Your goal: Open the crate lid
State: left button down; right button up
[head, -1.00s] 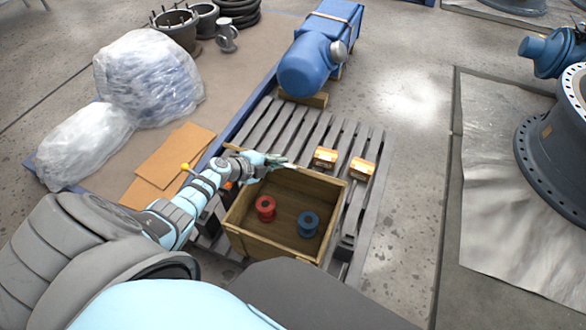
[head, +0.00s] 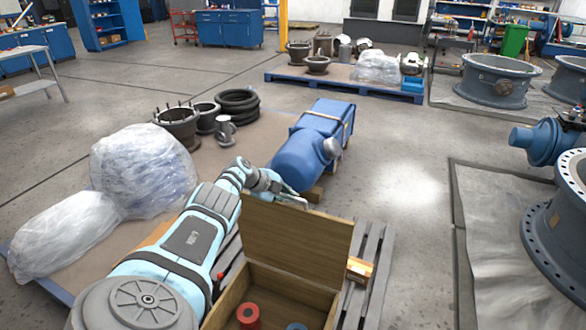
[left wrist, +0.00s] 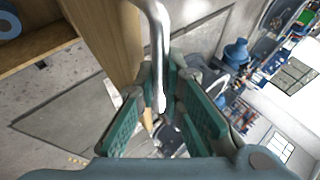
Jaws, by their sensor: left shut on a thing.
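The wooden crate (head: 237,292) stands open at the bottom of the head view, cut off by the frame edge. Its lid (head: 300,245) stands roughly upright along the crate's far side. My left gripper (head: 284,194) is at the lid's top edge and is shut on the lid's metal handle, partly hidden by its wrist. In the left wrist view the bright handle (left wrist: 157,30) runs between the two green-padded fingers (left wrist: 160,108), beside the lid's wooden edge (left wrist: 103,35). A red spool (head: 248,315) and a blue spool (head: 296,327) are inside the crate. My right gripper is not in view.
The crate rests on a grey pallet (head: 372,240). An orange-brown box (head: 359,270) lies right of the lid. A blue motor (head: 318,140) stands just behind the gripper. Wrapped bundles (head: 145,168) lie left of my arm. The floor right of the motor (head: 400,180) is clear.

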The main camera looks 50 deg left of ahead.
pick_arm(q)
jog(key=shift+w+d+f, duration=0.1)
jog(key=shift+d+f, duration=0.05)
jog(key=c, duration=2)
grip_release()
jog(key=shift+c, duration=0.2)
jog(key=o, duration=0.4)
jog(key=shift+c, duration=0.2)
jog(key=shift+a, duration=0.2)
